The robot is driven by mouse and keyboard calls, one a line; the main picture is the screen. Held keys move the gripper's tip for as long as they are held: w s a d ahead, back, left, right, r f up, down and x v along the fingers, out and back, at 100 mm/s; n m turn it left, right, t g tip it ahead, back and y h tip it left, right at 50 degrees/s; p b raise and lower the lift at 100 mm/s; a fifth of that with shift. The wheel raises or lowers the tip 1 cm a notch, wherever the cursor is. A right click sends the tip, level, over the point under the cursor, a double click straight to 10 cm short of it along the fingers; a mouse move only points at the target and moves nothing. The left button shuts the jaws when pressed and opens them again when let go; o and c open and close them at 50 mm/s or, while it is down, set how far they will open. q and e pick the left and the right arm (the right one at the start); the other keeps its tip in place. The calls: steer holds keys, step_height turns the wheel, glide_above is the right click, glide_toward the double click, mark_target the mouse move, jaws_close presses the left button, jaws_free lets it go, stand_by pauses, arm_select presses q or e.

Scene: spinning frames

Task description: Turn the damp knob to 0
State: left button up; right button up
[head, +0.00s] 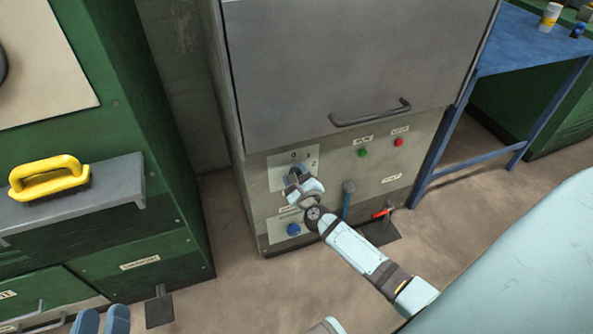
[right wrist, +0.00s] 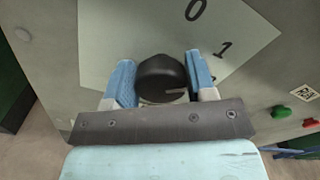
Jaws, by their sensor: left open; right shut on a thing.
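A black round knob (right wrist: 162,76) sits on a pale plate (right wrist: 120,40) marked 0 and 1, with another mark partly hidden by a finger. The plate (head: 309,158) is on the front of the grey cabinet; a 0 shows at its top. A light line on the knob points to the right in the wrist view, away from the 0. My right gripper (right wrist: 162,82) has its blue fingers on both sides of the knob and is shut on it; in the head view it covers most of the knob. My left gripper (head: 101,320) is open and empty at the bottom left.
A green cabinet with a yellow-handled brush (head: 48,178) stands left, a blue table (head: 530,45) right.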

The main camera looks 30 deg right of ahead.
steer(key=n+p, duration=0.4)
steer(key=n, duration=0.5)
steer(key=shift+a+p, duration=0.1)
steer(key=shift+p, duration=0.25)
steer(key=shift+f+n, duration=0.1)
steer(key=shift+n, duration=0.4)
arm_select(q)
steer(key=s+a+f+g+y, duration=0.2)
steer(key=a+f+g+y, duration=0.1)
steer(key=f, duration=0.5)
steer(key=shift+s+a+f+g, duration=0.25)
steer(key=shift+a+f+g, duration=0.1)
steer(key=shift+a+g, duration=0.35)
arm_select(e)
steer(key=shift+n, duration=0.3)
arm_select(q)
steer(key=shift+d+p, duration=0.1)
steer(key=shift+p, duration=0.2)
steer(key=shift+f, duration=0.2)
arm_select(e)
steer(key=shift+f+n, duration=0.1)
steer(key=shift+n, duration=0.2)
steer(key=o, duration=0.9)
arm_select(q)
steer(key=shift+r, duration=0.1)
steer(key=shift+r, duration=0.1)
